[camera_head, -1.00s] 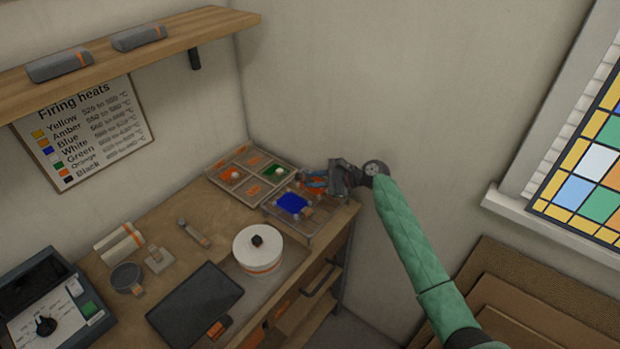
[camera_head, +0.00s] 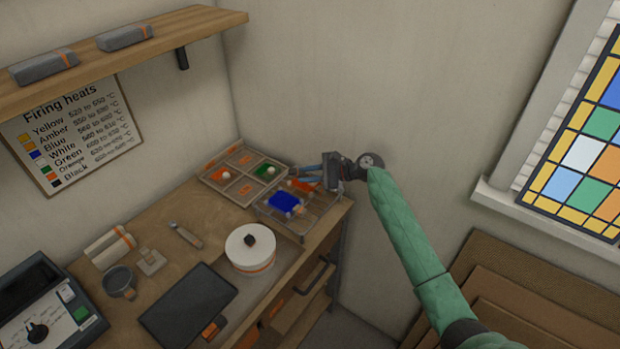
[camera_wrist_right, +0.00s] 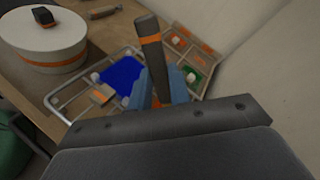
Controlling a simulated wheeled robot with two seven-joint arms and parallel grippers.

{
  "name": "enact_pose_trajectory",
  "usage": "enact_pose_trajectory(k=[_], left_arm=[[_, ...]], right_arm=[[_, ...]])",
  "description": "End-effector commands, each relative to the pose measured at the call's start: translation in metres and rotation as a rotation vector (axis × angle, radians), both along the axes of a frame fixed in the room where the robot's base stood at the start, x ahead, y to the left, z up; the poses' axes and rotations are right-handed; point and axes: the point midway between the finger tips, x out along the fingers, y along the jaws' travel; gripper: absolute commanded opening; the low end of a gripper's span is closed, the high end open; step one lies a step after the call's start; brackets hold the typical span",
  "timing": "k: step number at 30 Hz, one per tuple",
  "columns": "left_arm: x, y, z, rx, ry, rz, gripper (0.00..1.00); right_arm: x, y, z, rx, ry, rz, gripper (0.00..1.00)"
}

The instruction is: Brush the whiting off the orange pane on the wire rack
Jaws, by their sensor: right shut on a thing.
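The wire rack (camera_head: 300,235) stands at the right end of the bench and holds a blue pane (camera_head: 285,202) and an orange pane (camera_head: 302,185). The orange pane is partly covered by my right gripper (camera_head: 308,173); whiting on it is too small to make out. In the right wrist view, my right gripper (camera_wrist_right: 164,92) is shut on a dark grey handle (camera_wrist_right: 151,55) with an orange band, which looks like the brush. Its bristles are hidden, so contact with the pane cannot be told. My left gripper is out of view.
A compartment tray (camera_head: 230,188) with orange and green pieces sits behind the rack. A white lidded pot (camera_head: 250,250) stands at its left, near a dark flat panel (camera_head: 188,305). Walls close in behind and right of the rack.

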Motion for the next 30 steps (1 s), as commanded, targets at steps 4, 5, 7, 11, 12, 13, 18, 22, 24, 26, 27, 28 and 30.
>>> enact_pose_trajectory(k=[4,5,7,11,12,13,18,22,24,26,27,28,30], left_arm=[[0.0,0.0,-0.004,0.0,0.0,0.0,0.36],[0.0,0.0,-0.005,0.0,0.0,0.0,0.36],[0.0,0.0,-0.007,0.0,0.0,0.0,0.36],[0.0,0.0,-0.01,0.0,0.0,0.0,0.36],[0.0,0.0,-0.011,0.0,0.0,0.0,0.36],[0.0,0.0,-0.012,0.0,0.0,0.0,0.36],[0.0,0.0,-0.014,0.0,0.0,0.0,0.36],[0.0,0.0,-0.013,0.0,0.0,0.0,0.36],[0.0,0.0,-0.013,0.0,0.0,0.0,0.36],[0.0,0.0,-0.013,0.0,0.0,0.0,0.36],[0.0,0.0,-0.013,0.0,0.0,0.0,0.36],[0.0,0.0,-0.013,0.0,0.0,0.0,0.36],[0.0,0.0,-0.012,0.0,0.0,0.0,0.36]], right_arm=[[0.013,0.008,0.0,0.0,-0.001,0.0,0.0],[0.016,0.01,-0.001,0.0,0.0,0.0,0.0],[0.022,0.013,-0.001,0.0,0.0,0.0,0.0],[0.032,0.02,-0.001,0.0,0.001,0.0,0.0],[0.035,0.022,-0.001,0.0,0.0,0.0,0.0],[0.038,0.023,-0.001,0.0,0.0,0.0,0.0],[0.046,0.028,0.0,0.0,0.0,0.0,0.0],[0.047,0.029,0.0,0.0,0.0,0.0,0.0],[0.047,0.029,0.0,-0.001,0.0,-0.001,0.0],[0.047,0.029,0.0,-0.001,0.0,-0.001,0.0],[0.047,0.029,0.0,0.0,0.0,0.0,0.0],[0.047,0.029,0.0,0.0,0.0,0.0,0.0],[0.047,0.029,0.001,0.0,0.0,0.0,0.0]])
